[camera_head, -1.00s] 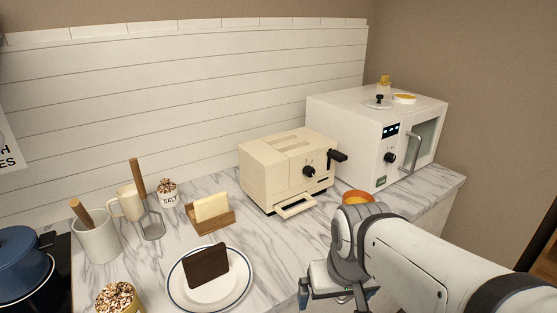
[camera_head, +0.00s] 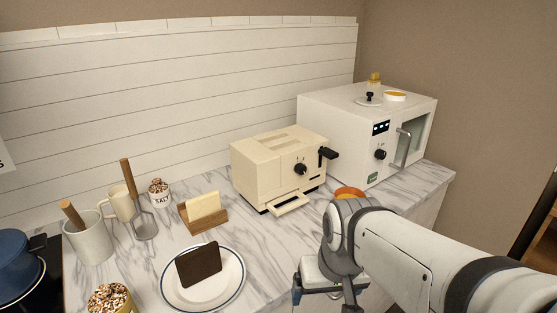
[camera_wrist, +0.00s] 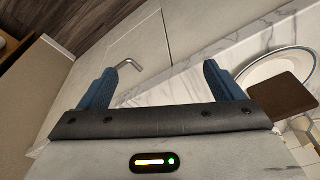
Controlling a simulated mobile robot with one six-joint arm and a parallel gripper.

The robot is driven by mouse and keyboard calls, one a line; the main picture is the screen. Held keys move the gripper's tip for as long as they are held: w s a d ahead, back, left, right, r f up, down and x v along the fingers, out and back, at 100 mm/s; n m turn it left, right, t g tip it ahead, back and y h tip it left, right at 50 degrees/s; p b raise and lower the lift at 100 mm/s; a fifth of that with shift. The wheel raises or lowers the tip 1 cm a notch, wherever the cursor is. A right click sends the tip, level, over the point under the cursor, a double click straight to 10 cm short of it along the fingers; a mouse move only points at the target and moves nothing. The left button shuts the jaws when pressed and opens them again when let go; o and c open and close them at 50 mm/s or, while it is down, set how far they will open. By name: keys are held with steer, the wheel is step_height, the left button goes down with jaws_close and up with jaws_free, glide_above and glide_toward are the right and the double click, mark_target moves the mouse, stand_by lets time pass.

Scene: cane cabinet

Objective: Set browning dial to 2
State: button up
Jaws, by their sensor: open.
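A cream toaster (camera_head: 262,168) stands on the marble counter in the head view. Its black browning dial (camera_head: 300,169) is on the front face, and a black lever (camera_head: 327,153) sticks out to the right of it. A crumb tray (camera_head: 288,204) is pulled out at the bottom front. The dial's markings are too small to read. My gripper is low in the head view, in front of the counter and apart from the toaster. In the wrist view my gripper (camera_wrist: 166,80) has its two blue fingers spread wide with nothing between them. The toaster is not in the wrist view.
A white microwave oven (camera_head: 340,140) stands right of the toaster. An orange bowl (camera_head: 350,191) is partly behind my arm.

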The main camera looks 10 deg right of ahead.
steer(key=w+a+m+y, duration=0.3)
steer(key=a+m+y, duration=0.1)
steer(key=m, duration=0.1)
steer(key=w+a+m+g+y, duration=0.1)
steer(key=w+a+m, duration=0.1)
steer(key=shift+w+a+f+m+y, duration=0.1)
steer(key=shift+w+f+m+y, duration=0.2)
steer(key=shift+f+m+y, duration=0.1)
steer(key=c, duration=0.6)
steer(key=w+m+t+y, duration=0.1)
steer(key=w+m, duration=0.1)
steer(key=w, duration=0.1)
steer(key=w+r+m+t+y, duration=0.1)
steer(key=w+m+y, duration=0.1)
steer(key=w+m, duration=0.1)
steer(key=w+a+r+m+y, duration=0.1)
steer(key=w+m, duration=0.1)
steer(key=w, duration=0.1)
steer(key=shift+t, duration=0.4)
steer(key=shift+c, duration=0.8)
steer(key=m+t+h, duration=0.3)
steer(key=m+t, duration=0.9)
steer(key=m, duration=0.5)
glide_toward(303, 170)
steer(key=p+x, duration=0.2)
steer(key=x, duration=0.6)
steer(key=shift+w+f, duration=0.1)
steer(key=shift+w, duration=0.15)
steer(key=shift+c, duration=0.3)
steer(key=c, duration=0.9)
